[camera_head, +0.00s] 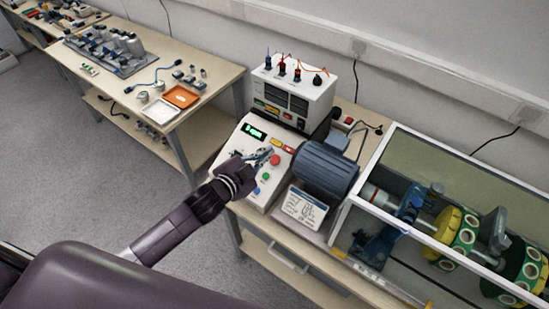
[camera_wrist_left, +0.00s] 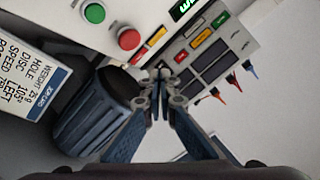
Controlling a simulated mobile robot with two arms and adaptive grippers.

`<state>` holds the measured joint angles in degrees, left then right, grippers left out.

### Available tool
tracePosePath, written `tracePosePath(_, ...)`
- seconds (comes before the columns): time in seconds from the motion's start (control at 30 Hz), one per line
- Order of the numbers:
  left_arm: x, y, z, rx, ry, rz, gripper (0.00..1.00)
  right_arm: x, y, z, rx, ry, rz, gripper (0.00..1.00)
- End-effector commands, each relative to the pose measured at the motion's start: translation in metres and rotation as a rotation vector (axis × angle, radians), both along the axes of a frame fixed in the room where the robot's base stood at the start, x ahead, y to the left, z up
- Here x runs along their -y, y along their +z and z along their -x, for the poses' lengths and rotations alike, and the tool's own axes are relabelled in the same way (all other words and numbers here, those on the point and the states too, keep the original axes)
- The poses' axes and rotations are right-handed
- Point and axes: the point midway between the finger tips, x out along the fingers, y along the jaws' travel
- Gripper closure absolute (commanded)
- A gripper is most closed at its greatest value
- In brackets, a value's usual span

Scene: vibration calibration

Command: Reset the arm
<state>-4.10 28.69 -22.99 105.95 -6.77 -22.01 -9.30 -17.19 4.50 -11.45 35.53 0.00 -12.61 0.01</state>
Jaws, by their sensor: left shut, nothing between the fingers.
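My left arm comes in from the left in the head view, and my left gripper (camera_head: 266,156) is over the white control box (camera_head: 250,195). The gripper is shut and empty. In the left wrist view its fingers (camera_wrist_left: 160,76) meet at the tips, near the red button (camera_wrist_left: 129,38) and the power unit. I cannot tell whether the tips touch the panel. The box carries a lit green display (camera_head: 254,132), a red button (camera_head: 276,160), a green button (camera_head: 265,177) and a blue button (camera_head: 256,190). My right gripper does not show.
A blue-grey motor (camera_head: 326,166) and a job card (camera_head: 304,207) stand right of the control box. A power unit (camera_head: 294,97) with several leads is behind it. A framed rig with discs (camera_head: 455,232) fills the right. Another workbench (camera_head: 205,62) stands at the left.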

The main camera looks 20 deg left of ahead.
Motion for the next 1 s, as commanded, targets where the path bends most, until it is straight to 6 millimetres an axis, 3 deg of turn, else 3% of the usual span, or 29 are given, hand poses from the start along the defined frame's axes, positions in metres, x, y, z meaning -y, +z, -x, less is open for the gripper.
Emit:
tracePosePath(0.57,0.001,-0.004,0.007,-0.031,0.023,0.018,1.00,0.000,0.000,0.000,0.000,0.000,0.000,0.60)
tracePosePath(0.67,0.000,-0.013,0.026,-0.112,0.084,0.057,1.00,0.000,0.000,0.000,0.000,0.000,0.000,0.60)
tracePosePath(0.77,-0.003,-0.027,0.059,-0.245,0.181,0.112,1.00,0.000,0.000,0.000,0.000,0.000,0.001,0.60)
tracePosePath(1.0,-0.018,-0.053,0.162,-0.589,0.418,0.228,1.00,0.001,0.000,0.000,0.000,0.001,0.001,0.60)
